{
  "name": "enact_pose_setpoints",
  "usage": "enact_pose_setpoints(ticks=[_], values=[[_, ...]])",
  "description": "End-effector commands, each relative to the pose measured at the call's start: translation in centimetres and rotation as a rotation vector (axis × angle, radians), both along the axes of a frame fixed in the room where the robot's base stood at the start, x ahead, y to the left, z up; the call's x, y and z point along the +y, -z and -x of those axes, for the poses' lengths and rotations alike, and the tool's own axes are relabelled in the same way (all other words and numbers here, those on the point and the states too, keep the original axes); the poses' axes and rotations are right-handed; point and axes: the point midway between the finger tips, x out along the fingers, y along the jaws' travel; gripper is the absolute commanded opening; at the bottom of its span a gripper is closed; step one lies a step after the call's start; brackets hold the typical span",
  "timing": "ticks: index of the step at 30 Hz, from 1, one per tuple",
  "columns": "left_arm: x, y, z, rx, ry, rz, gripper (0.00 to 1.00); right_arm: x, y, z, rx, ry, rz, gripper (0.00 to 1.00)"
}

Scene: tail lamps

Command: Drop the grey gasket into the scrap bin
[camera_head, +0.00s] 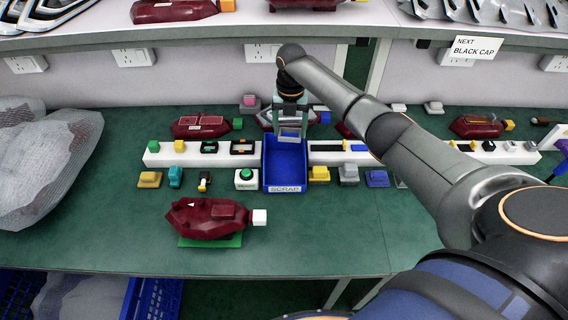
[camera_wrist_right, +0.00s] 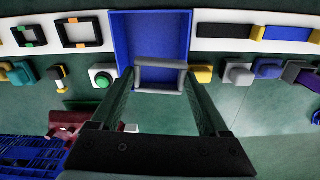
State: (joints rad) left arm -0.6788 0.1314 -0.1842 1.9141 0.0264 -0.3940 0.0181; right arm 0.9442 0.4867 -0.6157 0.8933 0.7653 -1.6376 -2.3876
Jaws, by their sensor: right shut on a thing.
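The grey gasket (camera_wrist_right: 160,64) is a small rectangular frame, held between the fingertips of my right gripper (camera_wrist_right: 160,80) in the right wrist view. In the head view my right gripper (camera_head: 290,102) points down with the gasket (camera_head: 289,137) at its tips, over the back part of the scrap bin. The scrap bin (camera_head: 285,180) is a blue open tray with a SCRAP label on its front. It also shows in the right wrist view (camera_wrist_right: 150,35), and its visible floor looks empty. I cannot tell how high the gasket is above it. My left gripper is out of view.
White rails (camera_head: 205,155) with small parts lie on both sides of the bin. A green button box (camera_head: 246,180) and a yellow block (camera_head: 319,174) stand close beside it. A dark red lamp (camera_head: 212,218) sits in front on a green plate. A sign (camera_head: 478,48) reads NEXT BLACK CAP.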

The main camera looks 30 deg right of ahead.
Motion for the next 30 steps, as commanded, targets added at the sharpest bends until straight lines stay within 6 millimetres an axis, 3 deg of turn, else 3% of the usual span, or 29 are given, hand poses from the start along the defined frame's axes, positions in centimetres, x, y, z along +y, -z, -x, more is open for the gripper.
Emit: enact_pose_setpoints(ticks=[8,12,24,25,30], values=[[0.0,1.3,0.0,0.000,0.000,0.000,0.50,0.0,3.1,0.1,0.002,0.002,0.001,0.12],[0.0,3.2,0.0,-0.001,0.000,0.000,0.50,0.0,5.0,0.0,0.000,0.002,0.001,0.12],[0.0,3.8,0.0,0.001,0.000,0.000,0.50,0.0,5.5,0.0,0.000,0.002,0.001,0.12],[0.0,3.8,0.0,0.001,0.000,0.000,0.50,0.0,5.5,0.0,0.000,0.002,0.001,0.80],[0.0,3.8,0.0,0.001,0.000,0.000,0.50,0.0,5.5,0.0,0.000,0.002,0.001,1.00]])
